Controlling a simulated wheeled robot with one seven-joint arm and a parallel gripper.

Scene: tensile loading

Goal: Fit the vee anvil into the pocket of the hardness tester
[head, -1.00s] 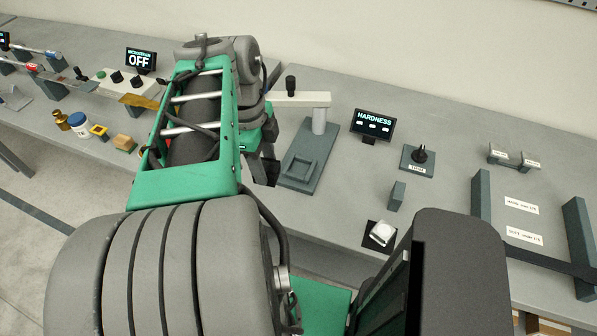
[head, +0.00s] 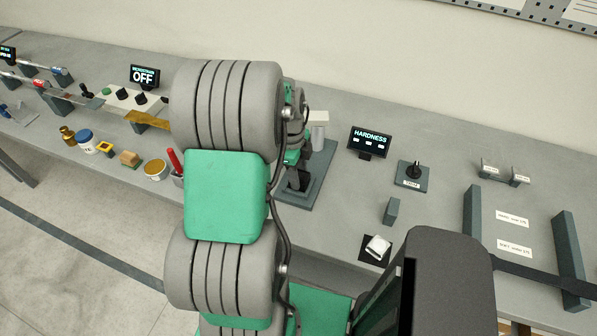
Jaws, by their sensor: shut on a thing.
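The hardness tester stands on the bench in the middle of the head view. Its dark grey base (head: 318,183) and part of its pale column (head: 318,133) show. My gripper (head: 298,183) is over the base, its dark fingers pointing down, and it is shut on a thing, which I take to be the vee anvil. The anvil itself cannot be made out behind the fingers and arm. The base's square pocket is hidden too, so I cannot tell whether the anvil touches it or is in it.
Right of the tester are the HARDNESS display (head: 369,142), a knob box (head: 412,174), a small grey block (head: 391,210) and a white piece (head: 378,246) on a black pad. Bare bench lies between the right-hand things.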

